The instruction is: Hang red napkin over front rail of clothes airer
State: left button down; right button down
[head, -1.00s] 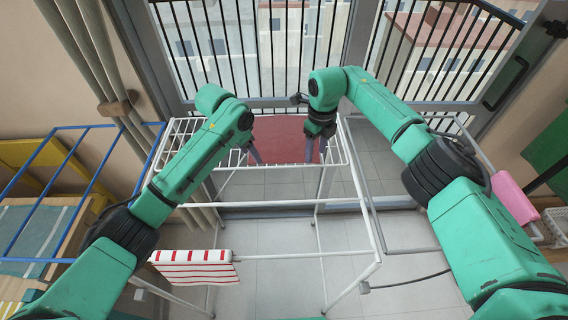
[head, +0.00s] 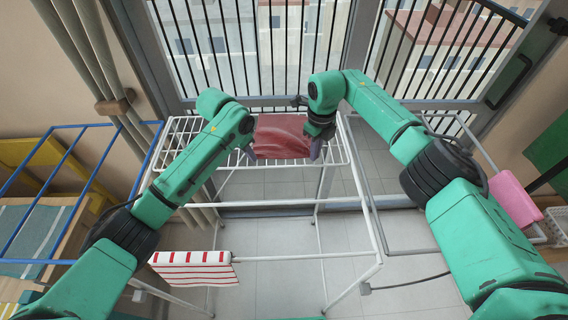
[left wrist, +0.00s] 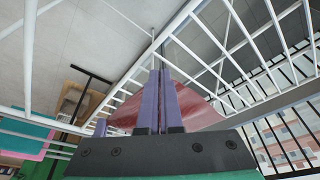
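The red napkin (head: 281,136) is stretched between my two grippers over the far end of the white clothes airer (head: 365,203), with folds in it. My left gripper (head: 246,155) is at the napkin's left edge. In the left wrist view its purple fingers (left wrist: 158,98) are pressed together, with the red cloth (left wrist: 197,110) showing on both sides of them. My right gripper (head: 317,148) is at the napkin's right edge and seems shut on it; its fingertips are partly hidden. I cannot tell whether the napkin touches the rails below it.
A red-and-white striped cloth (head: 194,270) hangs on the airer's near left. A blue rack (head: 75,262) stands at left and a pink cloth (head: 515,198) hangs at right. A glass door with a barred railing (head: 290,60) is behind. The tiled floor (head: 270,270) is clear.

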jog(key=shift+f, duration=0.1)
